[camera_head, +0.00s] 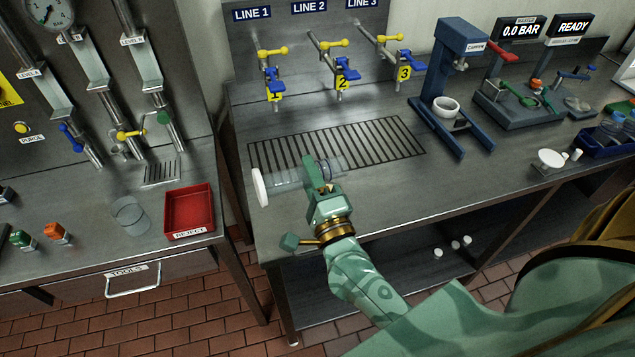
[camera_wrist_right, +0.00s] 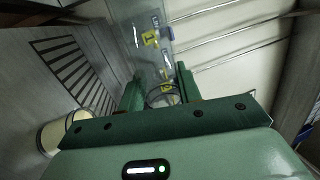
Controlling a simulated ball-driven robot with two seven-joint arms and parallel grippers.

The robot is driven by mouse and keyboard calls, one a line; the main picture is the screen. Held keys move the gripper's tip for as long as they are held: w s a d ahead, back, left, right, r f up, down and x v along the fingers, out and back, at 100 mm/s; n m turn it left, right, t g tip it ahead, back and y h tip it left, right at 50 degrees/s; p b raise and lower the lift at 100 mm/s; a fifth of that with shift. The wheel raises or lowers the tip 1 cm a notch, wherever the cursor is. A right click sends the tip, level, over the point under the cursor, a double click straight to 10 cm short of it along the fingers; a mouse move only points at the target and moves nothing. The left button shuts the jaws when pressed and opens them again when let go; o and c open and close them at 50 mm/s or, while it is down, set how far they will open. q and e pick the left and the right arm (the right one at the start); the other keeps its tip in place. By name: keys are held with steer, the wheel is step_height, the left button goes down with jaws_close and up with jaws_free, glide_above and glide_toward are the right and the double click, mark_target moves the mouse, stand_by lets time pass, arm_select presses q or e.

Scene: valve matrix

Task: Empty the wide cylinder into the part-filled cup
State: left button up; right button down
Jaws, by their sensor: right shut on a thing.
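My right gripper (camera_head: 320,176) is shut on a clear wide cylinder (camera_head: 290,177) above the front left part of the middle bench. The cylinder lies nearly level, its white round base (camera_head: 260,188) to the left and its other end to the right, past the fingers. In the right wrist view the clear cylinder (camera_wrist_right: 140,35) shows between the green fingers, with line labels visible through it. Whether it holds liquid I cannot tell. A clear cup (camera_head: 130,216) stands upright on the left bench, apart from the cylinder; its fill level is unclear. My left gripper is out of view.
A red reject tray (camera_head: 190,210) is beside the cup, and a gap separates the two benches. A slotted drain (camera_head: 370,140) lies behind the gripper, below several valves. A blue capper (camera_head: 455,85) with a white cup (camera_head: 446,107) stands to the right.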

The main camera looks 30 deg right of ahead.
steer(key=w+r+h+p, duration=0.2)
steer(key=w, duration=0.3)
steer(key=a+f+n+g+y+p, duration=0.1)
steer(key=f+n, duration=0.4)
steer(key=n, duration=0.5)
steer(key=w+a+f+n+g+y+p, duration=0.1)
steer(key=a+f+n+y+p, duration=0.1)
steer(key=n, duration=0.8)
steer(key=shift+w+f+g+y+p, duration=0.25)
steer(key=shift+f+y+p, duration=0.6)
steer(key=shift+f, duration=0.5)
steer(key=shift+s, duration=0.15)
